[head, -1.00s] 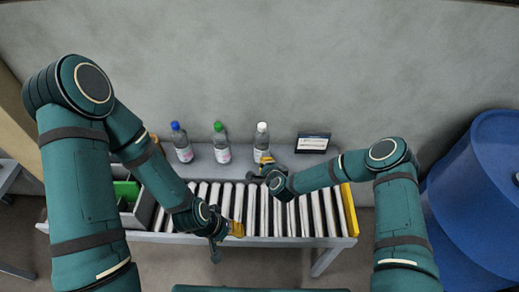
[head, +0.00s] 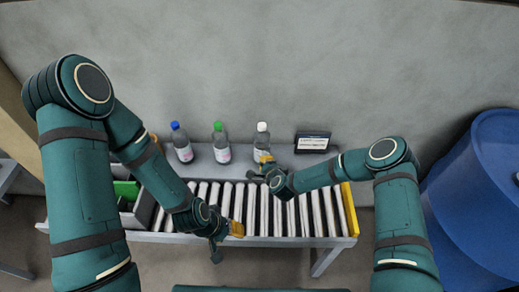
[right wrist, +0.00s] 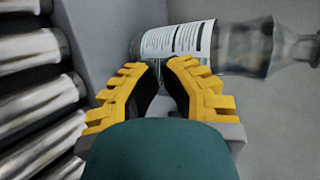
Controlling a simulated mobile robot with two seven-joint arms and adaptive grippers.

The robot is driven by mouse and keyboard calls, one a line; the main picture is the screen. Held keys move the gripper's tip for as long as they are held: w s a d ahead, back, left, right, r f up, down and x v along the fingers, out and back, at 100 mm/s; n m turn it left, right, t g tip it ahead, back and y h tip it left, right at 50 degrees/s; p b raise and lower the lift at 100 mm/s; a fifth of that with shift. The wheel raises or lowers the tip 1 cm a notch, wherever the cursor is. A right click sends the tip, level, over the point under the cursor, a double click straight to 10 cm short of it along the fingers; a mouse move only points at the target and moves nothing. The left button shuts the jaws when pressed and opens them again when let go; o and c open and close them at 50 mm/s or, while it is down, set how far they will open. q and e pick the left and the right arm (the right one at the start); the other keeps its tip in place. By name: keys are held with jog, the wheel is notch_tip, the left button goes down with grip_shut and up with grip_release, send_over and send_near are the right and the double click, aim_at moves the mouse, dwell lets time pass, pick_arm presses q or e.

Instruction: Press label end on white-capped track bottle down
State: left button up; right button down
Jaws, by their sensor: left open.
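The white-capped bottle (head: 262,138) stands upright on the grey ledge behind the rollers. My right gripper (head: 264,160) is right in front of its lower part. In the right wrist view the bottle lies sideways across the top, with its printed white label (right wrist: 175,40) just beyond the fingertips. The right gripper's yellow fingers (right wrist: 160,68) nearly meet, with only a narrow gap and nothing seen between them. I cannot tell whether they touch the label or whether a label end stands off. My left gripper (head: 227,243) is open and empty at the front edge of the rollers.
A blue-capped bottle (head: 181,145) and a green-capped bottle (head: 220,144) stand left on the same ledge. A small dark display (head: 312,142) stands to the right. The roller track (head: 290,214) runs below.

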jog(key=shift+w+b, duration=0.55)
jog(key=shift+w, duration=0.35)
dwell(0.8)
jog(key=shift+w+b, duration=0.3)
jog(key=shift+b, duration=0.9)
dwell(5.1)
